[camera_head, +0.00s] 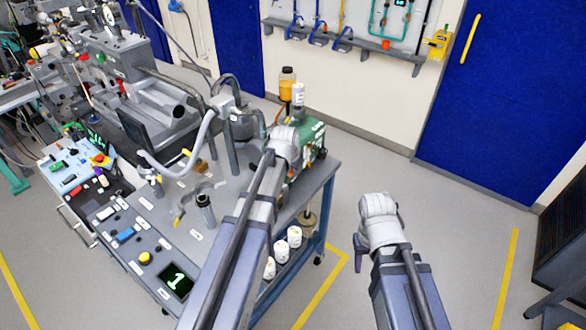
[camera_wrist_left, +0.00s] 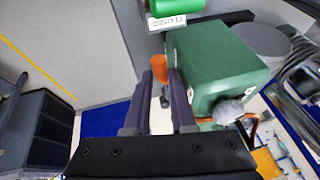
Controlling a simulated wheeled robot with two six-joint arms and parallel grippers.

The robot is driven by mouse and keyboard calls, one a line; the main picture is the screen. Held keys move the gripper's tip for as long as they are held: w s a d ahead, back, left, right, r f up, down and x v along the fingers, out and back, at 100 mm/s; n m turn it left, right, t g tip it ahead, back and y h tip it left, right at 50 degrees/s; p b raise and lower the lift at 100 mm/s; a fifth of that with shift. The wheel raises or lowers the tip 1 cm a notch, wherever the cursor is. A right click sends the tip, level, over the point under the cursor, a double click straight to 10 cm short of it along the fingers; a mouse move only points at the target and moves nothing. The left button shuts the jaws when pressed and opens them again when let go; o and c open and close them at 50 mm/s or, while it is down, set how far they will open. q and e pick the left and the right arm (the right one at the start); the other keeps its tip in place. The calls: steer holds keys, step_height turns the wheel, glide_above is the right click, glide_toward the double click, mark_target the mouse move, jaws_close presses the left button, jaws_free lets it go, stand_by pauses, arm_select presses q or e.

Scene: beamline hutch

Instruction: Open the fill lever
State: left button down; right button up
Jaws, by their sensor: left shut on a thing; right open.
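An orange-tipped handle (camera_wrist_left: 160,64), which looks like the fill lever, sits between the fingertips of my left gripper (camera_wrist_left: 160,76) in the left wrist view. The left gripper is shut on it. The handle is beside a green box (camera_wrist_left: 215,65) with a grey knob (camera_wrist_left: 228,111) on its near side. In the head view the green box (camera_head: 316,133) is at the cart's far right corner, and my left wrist hides the handle there. My right gripper (camera_head: 359,258) is open and empty, to the right of the cart, over the floor.
The grey cart top (camera_head: 228,188) carries a curved pipe, a dark cylinder (camera_head: 205,208) and a control panel with a display (camera_head: 176,281). An amber bottle (camera_head: 287,82) stands behind. White containers (camera_head: 281,252) are on a lower shelf.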

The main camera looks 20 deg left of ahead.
mark_target(292, 175)
arm_select(q)
steer(key=shift+s+f+b, duration=0.2)
steer(key=shift+f+b, duration=0.1)
steer(key=shift+f, duration=0.05)
step_height(292, 175, down, 3)
steer(key=t+b, duration=0.2)
steer(key=b, duration=0.2)
steer(key=t+h+b, duration=0.1)
steer(key=t+b, duration=0.2)
steer(key=b, duration=0.2)
steer(key=shift+s+a+r+n+h, duration=0.1)
steer(key=shift+s+n+h, duration=0.05)
steer(key=shift+n+h, duration=0.15)
steer(key=shift+t+b, duration=0.7)
steer(key=shift+b, duration=0.25)
steer(key=c, duration=1)
jaws_free()
steer(key=shift+r, duration=0.15)
